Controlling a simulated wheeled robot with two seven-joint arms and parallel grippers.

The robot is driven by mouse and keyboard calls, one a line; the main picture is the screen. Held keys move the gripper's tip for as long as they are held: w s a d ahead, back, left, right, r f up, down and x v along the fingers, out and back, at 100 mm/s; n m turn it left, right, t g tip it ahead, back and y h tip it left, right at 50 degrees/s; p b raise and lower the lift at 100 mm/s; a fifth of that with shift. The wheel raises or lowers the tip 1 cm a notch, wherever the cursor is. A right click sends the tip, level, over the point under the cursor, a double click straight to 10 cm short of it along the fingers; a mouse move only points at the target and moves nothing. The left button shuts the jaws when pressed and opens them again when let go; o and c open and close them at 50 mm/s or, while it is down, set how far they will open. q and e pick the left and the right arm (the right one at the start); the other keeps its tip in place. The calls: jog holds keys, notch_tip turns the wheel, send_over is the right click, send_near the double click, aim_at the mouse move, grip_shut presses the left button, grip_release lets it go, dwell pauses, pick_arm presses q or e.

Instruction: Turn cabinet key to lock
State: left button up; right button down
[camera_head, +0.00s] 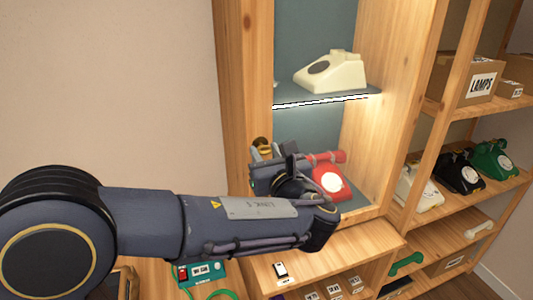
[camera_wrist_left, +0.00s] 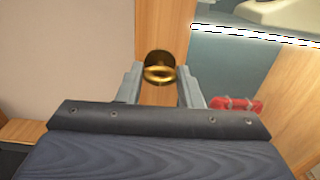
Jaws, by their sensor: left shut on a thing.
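The brass key (camera_wrist_left: 160,72) shows in the left wrist view as a gold ring with a dark round part behind it, at the wooden frame of the cabinet (camera_head: 233,60). In the head view the dark brass piece (camera_head: 263,143) sits on the cabinet's left upright. My left gripper (camera_wrist_left: 160,88) reaches up to it, with one finger on each side, shut on the key. The exact contact is hard to see. In the head view my left gripper (camera_head: 262,162) is partly hidden by my own wrist. My right gripper is in neither view.
A cream phone (camera_head: 335,72) stands on the cabinet's lit shelf (camera_head: 320,100). A red phone (camera_head: 328,182) stands below, partly behind my left wrist. Right shelves hold a LAMPS box (camera_head: 468,82) and several phones. A teal box (camera_head: 200,272) sits below my arm. Bare wall is left.

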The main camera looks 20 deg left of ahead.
pick_arm(q)
jog(key=shift+f+n+b, duration=0.2)
jog(key=shift+n+b, duration=0.5)
jog(key=shift+b, duration=0.15)
jog(key=n+b, duration=1.1)
jog(key=b, duration=0.1)
jog(key=shift+f, duration=0.1)
jog(key=n+b, duration=0.3)
jog(key=shift+n, duration=0.3)
jog(key=shift+r+n+b, duration=0.2)
jog(key=shift+n+b, duration=0.55)
jog(key=shift+n, duration=0.25)
jog(key=o, duration=1)
jog(key=shift+r, duration=0.1)
